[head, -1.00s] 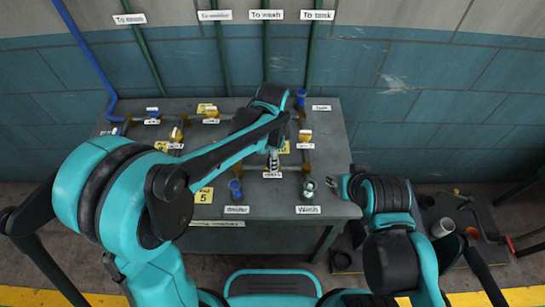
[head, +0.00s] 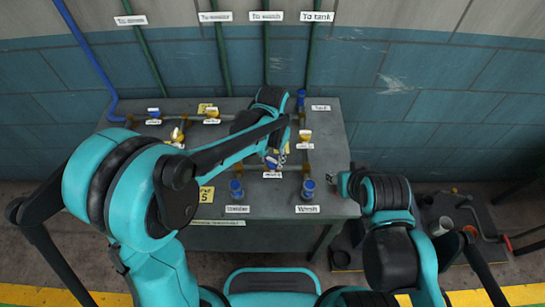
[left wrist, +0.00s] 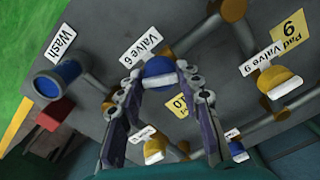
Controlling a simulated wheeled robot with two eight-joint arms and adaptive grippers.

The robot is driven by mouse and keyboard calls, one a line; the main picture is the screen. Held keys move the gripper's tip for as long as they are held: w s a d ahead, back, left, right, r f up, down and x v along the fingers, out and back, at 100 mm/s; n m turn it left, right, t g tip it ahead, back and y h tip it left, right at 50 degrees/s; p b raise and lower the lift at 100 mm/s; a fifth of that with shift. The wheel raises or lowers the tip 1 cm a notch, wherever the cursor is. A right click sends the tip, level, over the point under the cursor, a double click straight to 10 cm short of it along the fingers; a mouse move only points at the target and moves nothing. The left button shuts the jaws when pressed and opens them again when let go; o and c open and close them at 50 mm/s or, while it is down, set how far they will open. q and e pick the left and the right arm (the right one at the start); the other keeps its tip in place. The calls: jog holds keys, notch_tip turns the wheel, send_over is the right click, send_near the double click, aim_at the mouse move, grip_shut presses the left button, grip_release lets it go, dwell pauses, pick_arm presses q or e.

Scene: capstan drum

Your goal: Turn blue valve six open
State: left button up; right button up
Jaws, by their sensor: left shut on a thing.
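The blue valve (head: 271,163) on the bench has a label reading "Valve 6" in the left wrist view, where its round blue handle (left wrist: 159,67) lies between my fingertips. My left gripper (head: 276,158) is shut on this handle; it fills the lower middle of the left wrist view (left wrist: 163,84). My left forearm hides part of the pipework behind it. My right gripper (head: 338,183) is beside the bench's right edge, away from the valve. Its jaw opening is too small to make out.
Two blue-topped cylinders (head: 237,188) (head: 308,188) stand at the bench front, the right one labelled "Wash". Bare grey bench top lies between them.

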aim_at(272, 159)
pick_arm(q)
jog(key=n, duration=0.5)
jog(key=shift+n, duration=0.3)
dwell(0.4)
jog(key=o, duration=1.2)
jog(key=shift+c, duration=0.2)
jog(key=shift+r, duration=0.1)
notch_tip(272, 159, up, 12)
